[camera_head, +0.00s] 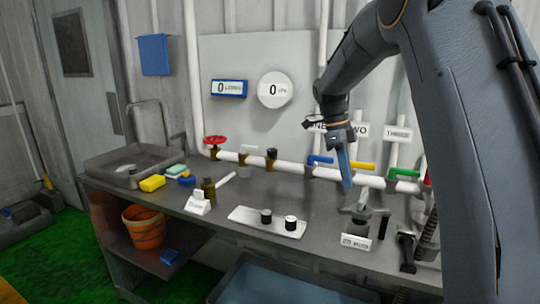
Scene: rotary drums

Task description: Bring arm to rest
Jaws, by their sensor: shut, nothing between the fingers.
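My arm reaches in from the right side and bends down over the workbench. My gripper (346,178) points down with its fingers together and nothing held. It hangs in front of the white pipe, near the blue valve handle (320,160) and the yellow valve handle (362,166). A grey metal fitting (362,205) stands on the bench just below the fingertips; I cannot tell whether they touch it.
The bench (245,195) holds a white tray (255,224) with two dark-and-white knobs, a sink (110,162) and sponges at left. A red valve wheel (215,140) is on the pipe. An orange bucket (143,228) sits on the lower shelf. A clamp stands at right.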

